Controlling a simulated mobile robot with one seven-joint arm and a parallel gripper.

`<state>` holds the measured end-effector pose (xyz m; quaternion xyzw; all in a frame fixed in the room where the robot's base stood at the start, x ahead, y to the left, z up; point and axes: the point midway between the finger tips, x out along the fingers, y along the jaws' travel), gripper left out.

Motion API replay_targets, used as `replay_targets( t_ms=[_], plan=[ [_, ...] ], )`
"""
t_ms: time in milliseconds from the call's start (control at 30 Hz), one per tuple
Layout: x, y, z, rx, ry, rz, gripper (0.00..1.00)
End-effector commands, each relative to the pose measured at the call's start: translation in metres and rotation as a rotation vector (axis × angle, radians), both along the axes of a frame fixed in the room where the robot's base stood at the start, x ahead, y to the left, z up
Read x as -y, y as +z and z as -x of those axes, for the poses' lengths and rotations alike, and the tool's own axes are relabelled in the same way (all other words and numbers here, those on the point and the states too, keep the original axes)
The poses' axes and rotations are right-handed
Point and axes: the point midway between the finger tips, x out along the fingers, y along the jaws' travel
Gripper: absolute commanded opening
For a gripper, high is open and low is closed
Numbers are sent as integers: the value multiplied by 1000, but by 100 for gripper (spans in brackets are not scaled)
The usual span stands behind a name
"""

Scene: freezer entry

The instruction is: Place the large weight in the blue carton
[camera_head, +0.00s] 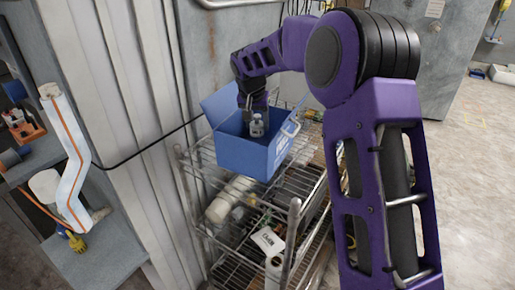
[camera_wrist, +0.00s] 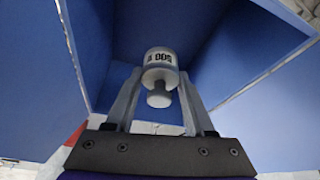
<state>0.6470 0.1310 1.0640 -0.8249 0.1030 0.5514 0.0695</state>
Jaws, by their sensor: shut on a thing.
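The large weight (camera_wrist: 160,64) is a grey metal cylinder with a knob and dark lettering, seen close in the wrist view. My gripper (camera_wrist: 157,95) is shut on it, one finger on each side. In the head view the weight (camera_head: 257,126) shows below my gripper (camera_head: 256,108), within the open top of the blue carton (camera_head: 243,157). The carton's blue walls (camera_wrist: 258,52) surround the weight in the wrist view. I cannot tell whether the weight touches the carton's floor.
The carton stands on top of a wire shelf rack (camera_head: 215,220). Lower shelves hold a white cylinder (camera_head: 229,199) and other items. A corrugated wall (camera_head: 135,80) is close on the left, with a black cable across it. Open floor (camera_head: 475,190) lies to the right.

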Motion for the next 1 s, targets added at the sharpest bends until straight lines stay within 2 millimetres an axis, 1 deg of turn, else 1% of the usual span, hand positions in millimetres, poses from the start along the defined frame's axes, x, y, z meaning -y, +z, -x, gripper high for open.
replay_targets(
  t_ms=[33, 100, 267, 367, 500, 600, 967, 1000],
  plan=[
    [0, -8, 0, -1, 1, 1, 0],
    [0, -17, 0, 2, 1, 1, 0],
    [0, -28, 0, 2, 1, 0, 0],
    [0, -38, 0, 1, 2, 1, 0],
    [0, -61, 0, -1, 2, 0, 0],
    [0, -72, 0, 2, 1, 0, 0],
    [0, -78, -1, 3, 1, 0, 0],
    [0, -79, 0, 1, 1, 1, 56]
  ],
)
